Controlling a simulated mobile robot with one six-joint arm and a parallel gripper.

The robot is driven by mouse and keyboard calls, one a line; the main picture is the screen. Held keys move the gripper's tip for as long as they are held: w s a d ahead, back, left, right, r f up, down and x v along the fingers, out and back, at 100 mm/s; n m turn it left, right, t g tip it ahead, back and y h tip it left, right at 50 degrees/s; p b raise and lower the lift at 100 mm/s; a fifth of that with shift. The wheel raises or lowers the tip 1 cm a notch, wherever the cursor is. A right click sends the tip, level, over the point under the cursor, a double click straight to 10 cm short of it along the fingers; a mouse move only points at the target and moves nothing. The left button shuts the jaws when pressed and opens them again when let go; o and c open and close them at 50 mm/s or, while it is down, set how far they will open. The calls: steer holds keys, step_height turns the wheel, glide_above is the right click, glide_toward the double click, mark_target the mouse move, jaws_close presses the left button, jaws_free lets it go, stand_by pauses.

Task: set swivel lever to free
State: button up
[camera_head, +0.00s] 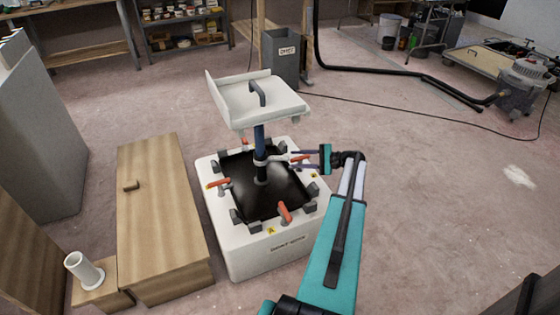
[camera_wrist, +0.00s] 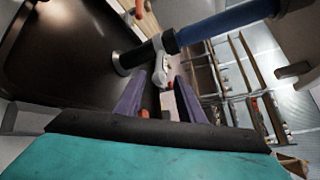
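The seat pedestal stands on a white box-shaped base (camera_head: 262,250) with a black top plate (camera_head: 265,190). Its blue post (camera_head: 259,138) carries a pale seat base (camera_head: 258,98). A pale swivel lever (camera_head: 276,159) sticks out from the collar on the post toward the right; it also shows in the wrist view (camera_wrist: 160,64). My gripper (camera_head: 292,160) comes in from the right at lever height. Its purple fingers (camera_wrist: 160,82) are apart, with the lever's end near or between their tips. I cannot tell whether they touch it.
Orange-handled clamps (camera_head: 285,213) ring the plate, one close to my fingers. A wooden cabinet (camera_head: 165,215) stands left, with a white cup-like fitting (camera_head: 84,270) beside it. A grey bin (camera_head: 281,58) stands behind.

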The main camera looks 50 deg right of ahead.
mark_target(285, 159)
steer(key=shift+b+x, duration=0.5)
steer(key=shift+x, duration=3.8)
jaws_close()
steer(key=shift+s+a, duration=0.1)
steer(key=shift+a, duration=0.15)
steer(key=shift+d, duration=0.2)
